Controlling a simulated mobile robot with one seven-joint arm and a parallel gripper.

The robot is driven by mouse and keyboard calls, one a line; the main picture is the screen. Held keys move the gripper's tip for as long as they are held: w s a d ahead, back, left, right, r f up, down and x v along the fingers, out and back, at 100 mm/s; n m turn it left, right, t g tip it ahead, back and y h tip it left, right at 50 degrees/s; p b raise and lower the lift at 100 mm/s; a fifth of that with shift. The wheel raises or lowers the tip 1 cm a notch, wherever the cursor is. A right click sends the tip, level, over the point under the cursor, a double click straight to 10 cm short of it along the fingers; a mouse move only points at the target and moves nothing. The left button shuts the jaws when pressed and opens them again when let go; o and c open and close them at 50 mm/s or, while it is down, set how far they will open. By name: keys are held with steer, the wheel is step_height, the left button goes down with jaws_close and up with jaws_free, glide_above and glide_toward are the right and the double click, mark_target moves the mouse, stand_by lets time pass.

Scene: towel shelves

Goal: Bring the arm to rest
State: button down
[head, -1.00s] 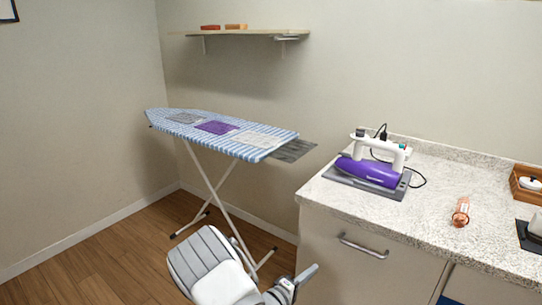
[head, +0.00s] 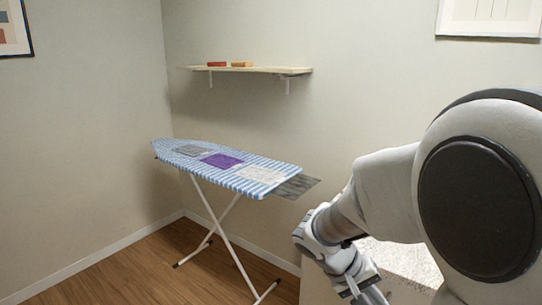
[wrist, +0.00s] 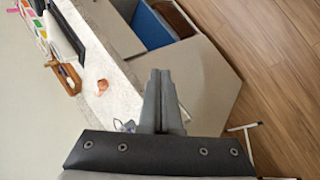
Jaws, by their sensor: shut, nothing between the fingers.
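My arm fills the right side of the head view, bent at a large round joint, with its forearm slanting down and left. My gripper (wrist: 160,74) shows in the wrist view with its two fingers together and nothing between them. It points over the front edge of the speckled counter (wrist: 118,50), apart from the items on it. In the head view the gripper end is at the bottom edge and its fingertips cannot be made out.
A striped ironing board (head: 274,178) with several flat cloths stands left of my arm. A wall shelf (head: 262,70) holds two small folded items. In the wrist view, a wooden tray (wrist: 66,84) and a copper-coloured object (wrist: 102,86) sit on the counter, beside an open compartment with blue inside (wrist: 140,26).

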steer(key=s+a+r+t+y+p, duration=0.2)
steer(key=s+a+r+y, duration=0.1)
steer(key=s+r, duration=0.3)
steer(key=s+a+r+t+y+p, duration=0.2)
steer(key=s+a+r+t+y, duration=0.1)
steer(key=s+r, duration=0.4)
steer(key=shift+a+r+y, duration=0.55)
steer(key=shift+r+y, duration=0.25)
steer(key=shift+r, duration=0.4)
